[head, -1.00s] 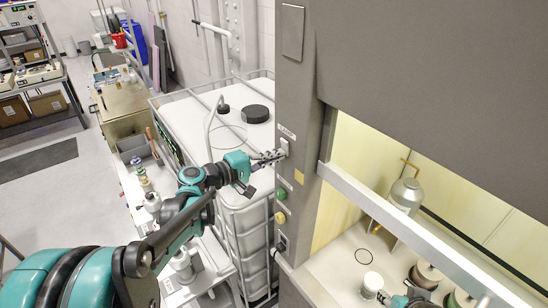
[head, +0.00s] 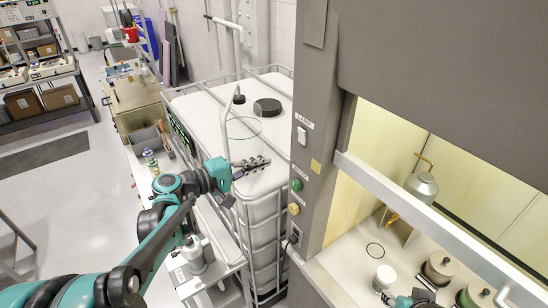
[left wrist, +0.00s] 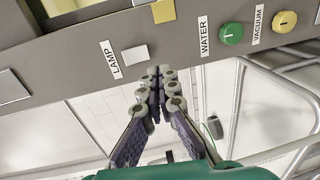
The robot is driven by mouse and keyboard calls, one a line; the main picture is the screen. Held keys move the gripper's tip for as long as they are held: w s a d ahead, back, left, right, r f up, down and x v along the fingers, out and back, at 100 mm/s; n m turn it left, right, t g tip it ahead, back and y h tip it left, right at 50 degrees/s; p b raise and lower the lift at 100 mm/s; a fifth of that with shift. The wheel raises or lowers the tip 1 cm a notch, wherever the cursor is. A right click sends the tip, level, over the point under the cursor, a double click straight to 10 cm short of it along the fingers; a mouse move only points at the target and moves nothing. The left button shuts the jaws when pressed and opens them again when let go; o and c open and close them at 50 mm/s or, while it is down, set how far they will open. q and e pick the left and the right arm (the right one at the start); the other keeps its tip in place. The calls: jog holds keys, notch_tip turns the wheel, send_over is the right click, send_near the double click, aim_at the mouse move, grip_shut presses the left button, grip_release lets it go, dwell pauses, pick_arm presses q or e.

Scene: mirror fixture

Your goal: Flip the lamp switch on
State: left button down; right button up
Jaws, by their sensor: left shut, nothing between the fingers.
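The lamp switch (head: 302,136) is a small white rocker under the LAMP label on the grey hood post. It also shows in the left wrist view (left wrist: 135,55), clear of the fingers, with LAMP printed beside it. Which way the rocker is tipped is too small to tell. My left gripper (head: 266,161) is shut and empty, to the left of the switch and a little lower in the head view, apart from the post. Its fingertips (left wrist: 160,75) meet in the wrist view. Part of my right gripper (head: 400,300) shows inside the hood at the bottom; its fingers are unclear.
A green WATER knob (head: 296,185) and a yellow VACUUM knob (head: 294,209) sit below the switch on the post. A caged white tank (head: 200,105) stands behind my left gripper. Inside the hood are a white jar (head: 384,275) and a metal flask (head: 421,187).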

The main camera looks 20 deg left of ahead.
pick_arm(q)
jog(key=s+d+f+m+g+y+b, duration=0.1)
jog(key=s+d+f+m+g+b, duration=0.1)
jog(key=s+f+b, duration=0.45)
jog(key=s+d+f+m+g+y+b, duration=0.1)
jog(key=d+f+y+b, duration=0.2)
jog(key=f, duration=0.7)
jog(key=s+d+f+m+g+b, duration=0.2)
jog(key=s+f+b, duration=0.2)
jog(key=f+b, duration=0.3)
jog(key=s+a+f+m+y+b, duration=0.1)
jog(key=s+f+m+y+b, duration=0.1)
jog(key=f, duration=0.7)
jog(key=s+a+f+m+y+b, duration=0.2)
jog(key=s+f+m+y+b, duration=0.1)
jog(key=s+f+b, duration=0.3)
notch_tip(320, 180, down, 3)
jog(key=shift+s+a+g+y+b, duration=0.15)
jog(key=shift+s+g+y+b, duration=0.35)
jog(key=shift+b, duration=0.6)
pick_arm(e)
notch_tip(320, 180, down, 27)
jog(key=shift+s+a, duration=0.15)
